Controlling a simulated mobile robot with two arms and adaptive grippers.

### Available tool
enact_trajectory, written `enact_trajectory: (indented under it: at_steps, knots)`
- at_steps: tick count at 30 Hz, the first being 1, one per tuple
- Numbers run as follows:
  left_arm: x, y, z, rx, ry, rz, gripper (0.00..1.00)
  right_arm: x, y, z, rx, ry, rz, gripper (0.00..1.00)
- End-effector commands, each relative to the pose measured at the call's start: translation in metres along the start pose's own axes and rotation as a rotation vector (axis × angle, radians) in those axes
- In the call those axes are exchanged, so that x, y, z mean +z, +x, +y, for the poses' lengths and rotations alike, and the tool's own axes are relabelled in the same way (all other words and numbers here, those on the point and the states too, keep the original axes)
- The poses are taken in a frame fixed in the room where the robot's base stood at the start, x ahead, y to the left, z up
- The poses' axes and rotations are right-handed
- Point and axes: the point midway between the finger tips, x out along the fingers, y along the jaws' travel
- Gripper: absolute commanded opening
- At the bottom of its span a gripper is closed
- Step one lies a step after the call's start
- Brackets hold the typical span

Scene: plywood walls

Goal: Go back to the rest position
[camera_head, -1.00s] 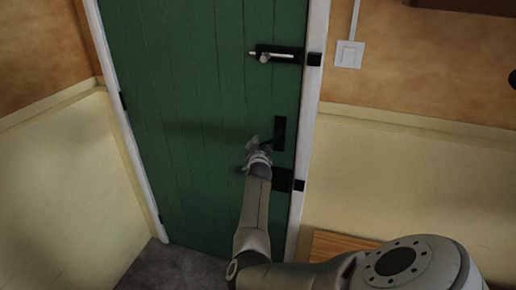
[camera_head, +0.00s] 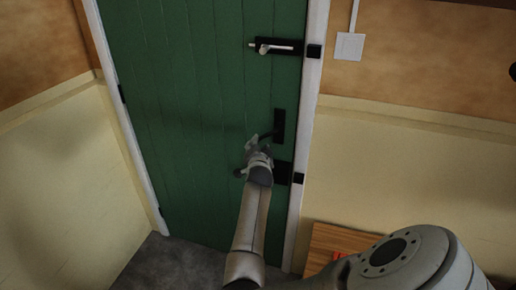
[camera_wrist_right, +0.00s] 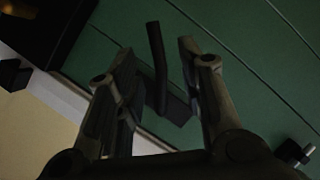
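The green door (camera_head: 190,90) is closed in its white frame. A black door handle (camera_head: 278,125) sits on its right side, with a black plate below it. My right gripper (camera_head: 256,150) is at the handle in the head view. In the right wrist view my right gripper (camera_wrist_right: 157,58) has its two fingers apart, with the dark handle lever (camera_wrist_right: 156,55) showing between them. There is a visible gap on both sides, and I cannot tell whether a finger touches it. My left gripper is in neither view.
A sliding bolt (camera_head: 275,46) is mounted higher on the door. A light switch (camera_head: 349,46) is on the right wall. A wooden surface (camera_head: 328,240) with something small and red stands right of the door. Cream wall panelling (camera_head: 60,190) closes off the left.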

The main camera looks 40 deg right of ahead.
Motion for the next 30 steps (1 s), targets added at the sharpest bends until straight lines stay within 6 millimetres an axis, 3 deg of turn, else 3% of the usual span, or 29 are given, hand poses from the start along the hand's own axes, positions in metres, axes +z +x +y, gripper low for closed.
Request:
enact_trajectory:
  at_steps: [22,26,30]
  knots:
    - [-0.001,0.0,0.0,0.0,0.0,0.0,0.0,0.005,-0.004,0.0,-0.002,-0.012,-0.008,0.35]
    - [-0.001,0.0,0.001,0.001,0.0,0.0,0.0,0.048,-0.003,0.003,-0.026,-0.109,-0.08,0.35]
    - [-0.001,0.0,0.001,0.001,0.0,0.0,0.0,0.139,-0.013,0.025,-0.072,-0.309,-0.229,0.35]
